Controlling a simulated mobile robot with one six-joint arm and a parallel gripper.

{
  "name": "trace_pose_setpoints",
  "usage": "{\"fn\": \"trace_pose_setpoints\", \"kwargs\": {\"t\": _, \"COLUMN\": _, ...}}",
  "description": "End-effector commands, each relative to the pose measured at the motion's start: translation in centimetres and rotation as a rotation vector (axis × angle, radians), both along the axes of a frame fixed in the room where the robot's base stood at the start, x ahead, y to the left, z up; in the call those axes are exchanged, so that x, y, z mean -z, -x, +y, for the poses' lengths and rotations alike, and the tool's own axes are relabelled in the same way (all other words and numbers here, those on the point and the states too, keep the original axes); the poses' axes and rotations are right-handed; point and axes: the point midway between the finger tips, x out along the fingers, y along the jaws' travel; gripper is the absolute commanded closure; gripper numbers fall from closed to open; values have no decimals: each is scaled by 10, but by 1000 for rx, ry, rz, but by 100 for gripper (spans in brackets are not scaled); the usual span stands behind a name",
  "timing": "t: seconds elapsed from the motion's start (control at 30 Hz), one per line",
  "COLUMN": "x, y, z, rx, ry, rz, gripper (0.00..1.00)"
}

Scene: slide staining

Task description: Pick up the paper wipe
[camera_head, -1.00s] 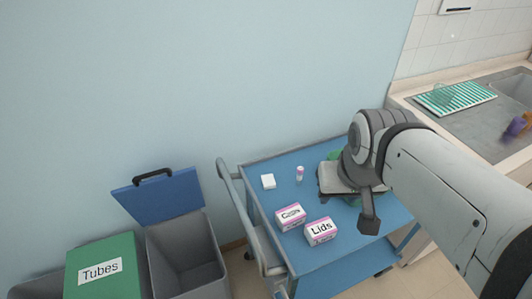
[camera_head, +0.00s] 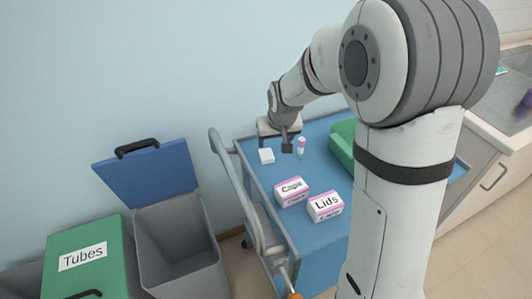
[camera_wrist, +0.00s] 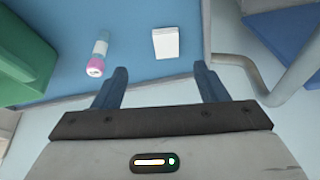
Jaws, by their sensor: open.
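The paper wipe appears to be the small white block-like square (camera_head: 266,156) lying on the blue top of the cart, near its left back corner. In the wrist view the white square (camera_wrist: 166,43) lies beyond the fingertips, a little right of the midline between them. My gripper (camera_wrist: 160,75) is open and empty, with its two dark fingers apart. In the head view my gripper (camera_head: 278,135) is above the cart's back left part, close to the white square. Its fingertips are hard to make out there.
A pink-capped tube (camera_head: 301,147) stands right of the white square. Boxes labelled Caps (camera_head: 291,191) and Lids (camera_head: 325,207) sit nearer on the cart. A green container (camera_head: 342,143) is to the right. The cart's grey handle (camera_head: 226,180) runs along the left side.

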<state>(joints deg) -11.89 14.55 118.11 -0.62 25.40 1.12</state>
Motion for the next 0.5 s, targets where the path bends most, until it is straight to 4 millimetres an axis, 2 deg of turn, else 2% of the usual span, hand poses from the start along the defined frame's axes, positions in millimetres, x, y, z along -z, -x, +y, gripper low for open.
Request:
{"fn": "trace_pose_setpoints", "kwargs": {"t": 0.03, "x": 17, "y": -8, "z": 6, "rx": -8, "ry": 0, "rz": -1, "gripper": 34}}
{"fn": "trace_pose_setpoints", "kwargs": {"t": 0.1, "x": 29, "y": -15, "z": 11, "rx": -14, "ry": -1, "rz": -4, "gripper": 34}}
{"fn": "trace_pose_setpoints", "kwargs": {"t": 0.5, "x": 64, "y": -33, "z": 20, "rx": -23, "ry": -2, "rz": -8, "gripper": 34}}
